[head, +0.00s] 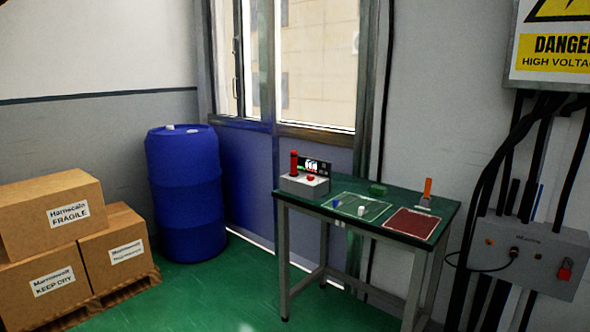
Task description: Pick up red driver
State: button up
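A green-topped table (338,186) stands by the window. A red upright cylinder (294,162) shows at the grey box (304,185) on the table's left end. An orange-red upright piece (427,187) stands in a small grey holder (424,202) at the right end. Both are small in the picture, and I cannot tell for sure which one is the red driver. My gripper is not in view.
A white-outlined area (350,213) holds small blue and white pieces; a dark red mat (411,224) lies beside it. A blue barrel (186,195) and stacked boxes (50,215) are left. A grey electrical box (530,256) with cables is right. Green floor before the table is clear.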

aim_at(294, 154)
jog(key=i+u, duration=0.2)
jog(key=i, duration=0.85)
jog(key=i+l+u, duration=0.2)
jog(key=i, duration=0.85)
jog(key=j, duration=0.1)
